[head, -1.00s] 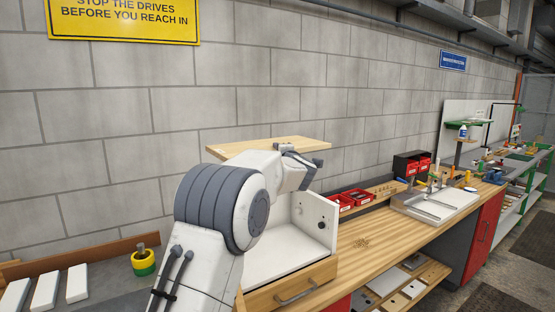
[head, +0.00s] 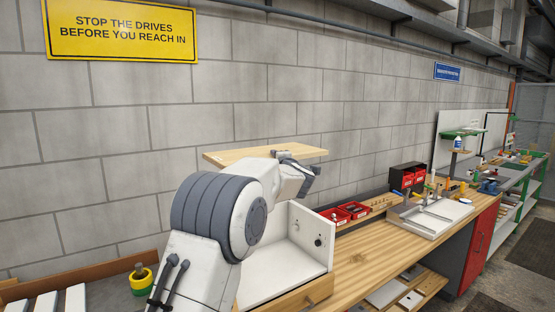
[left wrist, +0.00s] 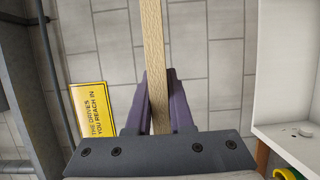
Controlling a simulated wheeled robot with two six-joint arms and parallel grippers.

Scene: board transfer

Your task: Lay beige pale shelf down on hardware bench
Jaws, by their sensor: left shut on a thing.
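The beige pale shelf (head: 250,156) is a flat light-wood board held level in the air in front of the block wall. My left gripper (head: 290,158) is shut on it near its right part, with the arm crossing in front. In the left wrist view the board (left wrist: 151,40) shows edge-on as a narrow strip between the two dark fingers (left wrist: 158,95). The hardware bench (head: 385,245) has a wooden top and runs away to the right below the board. The board does not touch the bench. My right gripper is not in view.
A white open-topped unit (head: 310,240) with a wooden drawer front stands on the bench's near end, below the board. The bench's front middle is clear.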

